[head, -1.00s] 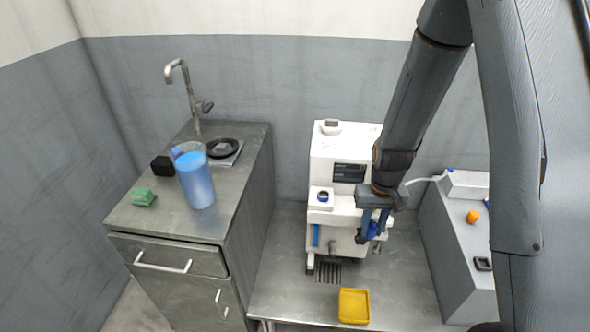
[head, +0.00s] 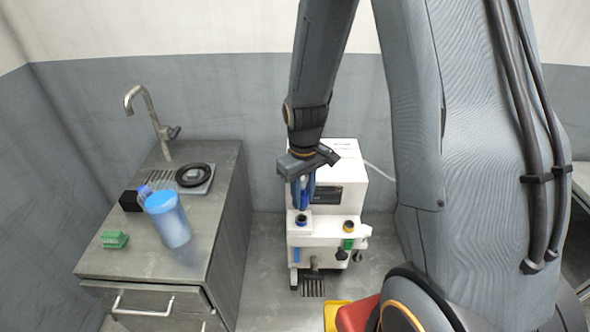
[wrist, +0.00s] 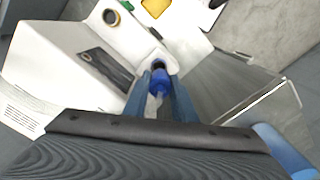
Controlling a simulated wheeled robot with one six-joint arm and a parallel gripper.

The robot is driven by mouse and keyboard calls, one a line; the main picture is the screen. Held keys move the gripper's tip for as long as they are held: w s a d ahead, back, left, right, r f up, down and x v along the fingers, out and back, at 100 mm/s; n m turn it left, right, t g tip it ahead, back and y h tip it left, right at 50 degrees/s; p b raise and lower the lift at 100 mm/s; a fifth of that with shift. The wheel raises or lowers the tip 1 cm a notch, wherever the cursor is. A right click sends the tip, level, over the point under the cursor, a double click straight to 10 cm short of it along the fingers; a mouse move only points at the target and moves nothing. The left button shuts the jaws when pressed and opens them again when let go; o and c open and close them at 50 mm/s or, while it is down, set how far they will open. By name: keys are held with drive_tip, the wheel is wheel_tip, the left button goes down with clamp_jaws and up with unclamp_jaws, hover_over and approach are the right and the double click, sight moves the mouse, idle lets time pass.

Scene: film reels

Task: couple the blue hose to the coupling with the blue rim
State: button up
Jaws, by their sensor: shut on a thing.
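The blue hose end (wrist: 159,82) is between the fingers of my gripper (wrist: 160,98) in the wrist view. My gripper (head: 303,193) is shut on it and points down over the left front of the white machine (head: 345,185). The coupling with the blue rim (head: 301,221) sits on the machine's ledge just below the fingertips. In the wrist view, the hose end lies in front of a dark round opening and partly covers it. I cannot tell whether the two touch.
A second coupling with a yellow rim (head: 348,226) stands to the right, with a green piece (head: 348,244) below it. A yellow tray (head: 334,315) and a red object (head: 357,314) lie in front. The sink counter (head: 215,215) with a blue jug (head: 168,220) is at the left.

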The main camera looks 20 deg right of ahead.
sight(302, 209)
drive_tip(key=shift+w+r, duration=0.3)
drive_tip(key=shift+r, duration=0.1)
wheel_tip(302, 209, down, 6)
drive_tip(key=b, duration=0.4)
drive_tip(key=shift+r+b, duration=0.15)
drive_tip(key=shift+b, duration=0.2)
drive_tip(key=shift+p, duration=0.45)
idle(0.8)
drive_tip(key=shift+f+b, duration=0.3)
drive_tip(key=shift+f, duration=0.25)
idle(0.3)
drive_tip(key=o, duration=0.8)
drive_tip(key=shift+r, duration=0.1)
